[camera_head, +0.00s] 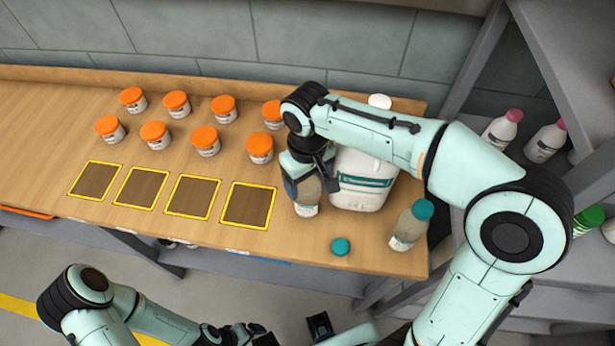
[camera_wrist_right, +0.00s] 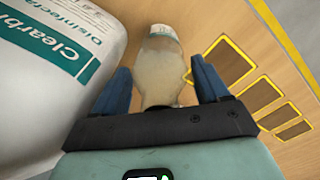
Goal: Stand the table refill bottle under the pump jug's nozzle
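A pale refill bottle (camera_head: 307,197) with a white and teal label and no cap in sight is upright, left of the white pump jug (camera_head: 355,203). My right gripper (camera_head: 310,182) is around it from above, one blue finger on each side, closed in close to its body. The right wrist view shows the bottle (camera_wrist_right: 160,75) between the fingers (camera_wrist_right: 162,85), with the labelled jug (camera_wrist_right: 35,100) close on the left.
A loose teal cap (camera_head: 340,246) lies near the table's front edge. A teal-capped bottle (camera_head: 410,225) stands right of the jug. Several orange-lidded jars (camera_head: 206,141) stand left, behind yellow-edged squares (camera_head: 192,197). Grey shelving (camera_head: 560,65) with bottles is at right.

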